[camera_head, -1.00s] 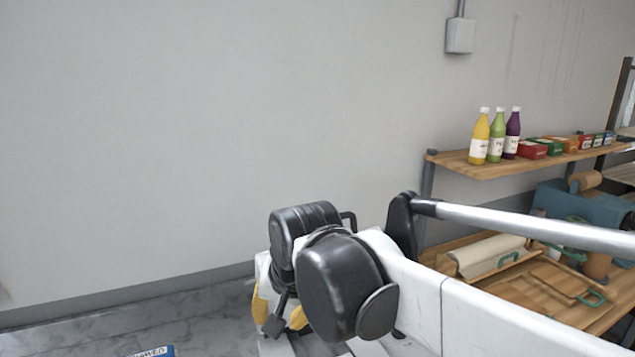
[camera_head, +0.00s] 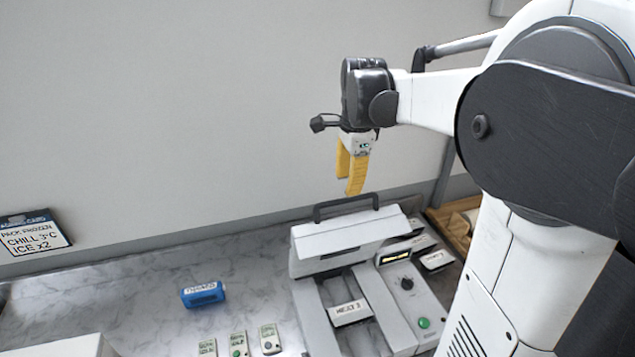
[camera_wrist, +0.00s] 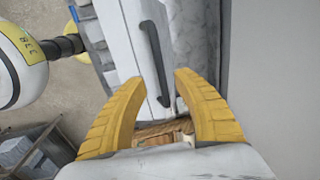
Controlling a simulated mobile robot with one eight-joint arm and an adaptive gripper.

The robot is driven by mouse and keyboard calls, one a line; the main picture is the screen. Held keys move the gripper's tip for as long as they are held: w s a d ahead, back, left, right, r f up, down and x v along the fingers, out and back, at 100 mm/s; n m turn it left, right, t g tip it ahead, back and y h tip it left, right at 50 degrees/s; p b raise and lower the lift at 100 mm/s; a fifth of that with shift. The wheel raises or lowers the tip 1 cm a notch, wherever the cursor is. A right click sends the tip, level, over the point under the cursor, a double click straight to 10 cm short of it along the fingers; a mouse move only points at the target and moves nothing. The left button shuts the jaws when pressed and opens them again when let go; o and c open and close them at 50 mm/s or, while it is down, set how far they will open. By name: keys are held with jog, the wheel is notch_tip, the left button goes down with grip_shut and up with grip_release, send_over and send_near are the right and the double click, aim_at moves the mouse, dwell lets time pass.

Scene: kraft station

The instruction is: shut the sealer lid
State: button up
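The sealer (camera_head: 405,322) is a light grey machine on the marble counter, with a dial, a green button and a small lit display on its right side. Its lid (camera_head: 345,238) is raised at the back and has a dark bar handle (camera_head: 346,204).
Several small labelled devices (camera_head: 239,344) lie at the front. A sign (camera_head: 33,234) hangs on the back wall. The counter's left middle is clear.

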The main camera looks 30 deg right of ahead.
aim_at(345, 200)
jog(key=f, duration=0.4)
jog(key=w+f, duration=0.1)
jog(key=f, duration=0.1)
jog(key=shift+d, duration=0.1)
jog(key=shift+s, duration=0.1)
grip_shut()
